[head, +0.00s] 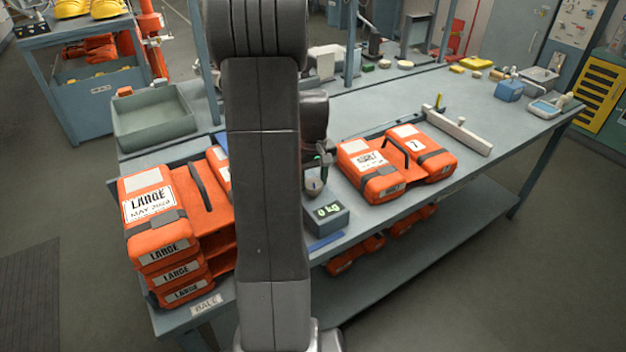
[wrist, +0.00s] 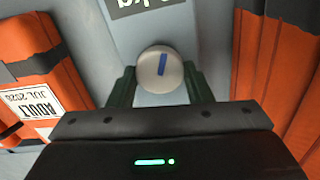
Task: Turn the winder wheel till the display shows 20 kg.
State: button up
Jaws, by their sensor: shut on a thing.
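The winder wheel (wrist: 161,69) is a round pale knob with a blue mark, in the middle of the wrist view. My gripper (wrist: 158,84) is shut on it, with one dark green finger on each side. In the head view the wheel (head: 315,187) shows just right of my arm, and my gripper (head: 321,160) is partly hidden by my own arm. The display (head: 329,211) is on a small grey box in front of the wheel and reads 0 kg. In the wrist view the display (wrist: 140,4) is cut off at the top edge, showing only "kg" upside down.
A grey-green tray (head: 153,118) lies at the back left.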

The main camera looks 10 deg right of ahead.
aim_at(313, 182)
jog(key=m, duration=0.6)
dwell(0.6)
jog(key=o, duration=1)
notch_tip(313, 182, up, 14)
jog(key=shift+f+b, duration=0.1)
jog(key=shift+b, duration=0.45)
notch_tip(313, 182, down, 14)
jog(key=shift+r+p, duration=0.1)
jog(key=shift+p, duration=0.2)
